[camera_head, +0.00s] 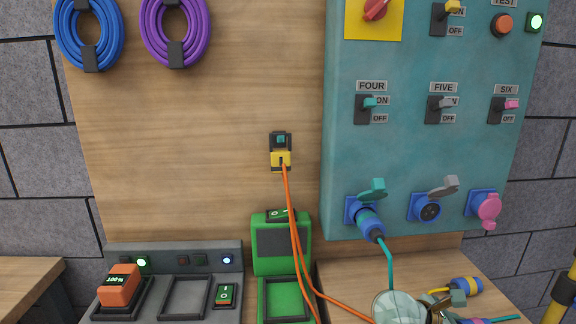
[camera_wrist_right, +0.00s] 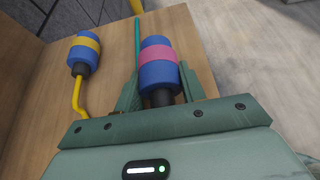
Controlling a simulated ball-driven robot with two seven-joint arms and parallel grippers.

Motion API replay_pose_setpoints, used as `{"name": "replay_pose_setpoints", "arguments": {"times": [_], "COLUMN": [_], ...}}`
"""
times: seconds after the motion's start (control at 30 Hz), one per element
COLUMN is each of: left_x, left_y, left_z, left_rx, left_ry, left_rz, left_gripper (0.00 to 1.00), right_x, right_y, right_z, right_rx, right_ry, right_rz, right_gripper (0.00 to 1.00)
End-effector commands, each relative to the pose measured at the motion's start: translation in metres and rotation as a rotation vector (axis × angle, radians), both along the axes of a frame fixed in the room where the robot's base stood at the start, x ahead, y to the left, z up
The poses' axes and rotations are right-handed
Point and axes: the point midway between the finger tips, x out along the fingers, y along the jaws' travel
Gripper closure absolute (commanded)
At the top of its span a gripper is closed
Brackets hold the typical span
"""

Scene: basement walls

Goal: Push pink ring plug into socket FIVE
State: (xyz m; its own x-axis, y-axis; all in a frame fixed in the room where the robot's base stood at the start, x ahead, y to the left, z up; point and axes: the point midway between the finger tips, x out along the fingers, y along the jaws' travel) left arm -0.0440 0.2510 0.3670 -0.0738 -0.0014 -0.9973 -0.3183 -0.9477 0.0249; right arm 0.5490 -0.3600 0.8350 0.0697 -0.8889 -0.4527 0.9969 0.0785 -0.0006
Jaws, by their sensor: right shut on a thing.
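The pink ring plug, blue with a pink band (camera_wrist_right: 158,55), is between the fingers of my right gripper (camera_wrist_right: 160,74), which is shut on it. In the head view my right gripper (camera_head: 450,304) is low at the bottom right, below the panel, and the plug is partly cut off by the frame edge. Socket FIVE (camera_head: 428,208) is a blue socket on the teal panel; its grey lid (camera_head: 443,187) is raised and its dark face is empty. The held plug is apart from it. My left gripper is not in view.
A teal-ringed plug (camera_head: 367,222) with a teal cable sits in socket FOUR. Socket SIX has a pink lid (camera_head: 489,207) over it. A yellow-ringed plug (camera_head: 466,285) lies on the bench, also seen in the wrist view (camera_wrist_right: 84,50). An orange cable (camera_head: 293,230) hangs left of the panel.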

Motion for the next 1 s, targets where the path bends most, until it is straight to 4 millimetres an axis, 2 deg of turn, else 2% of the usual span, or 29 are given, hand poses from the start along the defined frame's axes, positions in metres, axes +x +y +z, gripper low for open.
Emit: {"name": "replay_pose_setpoints", "arguments": {"times": [0.03,0.63,1.0], "left_x": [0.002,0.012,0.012], "left_y": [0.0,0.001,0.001], "left_z": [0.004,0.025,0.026], "left_rx": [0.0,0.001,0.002], "left_ry": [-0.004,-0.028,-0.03], "left_rz": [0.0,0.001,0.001], "left_gripper": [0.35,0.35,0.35], "right_x": [0.0,0.0,0.0], "right_y": [0.0,0.0,0.0], "right_z": [0.007,0.05,0.054], "right_rx": [0.0,0.0,0.0], "right_ry": [-0.004,-0.002,0.0], "right_rz": [0.0,0.0,0.0], "right_gripper": [0.85,0.85,0.85]}}
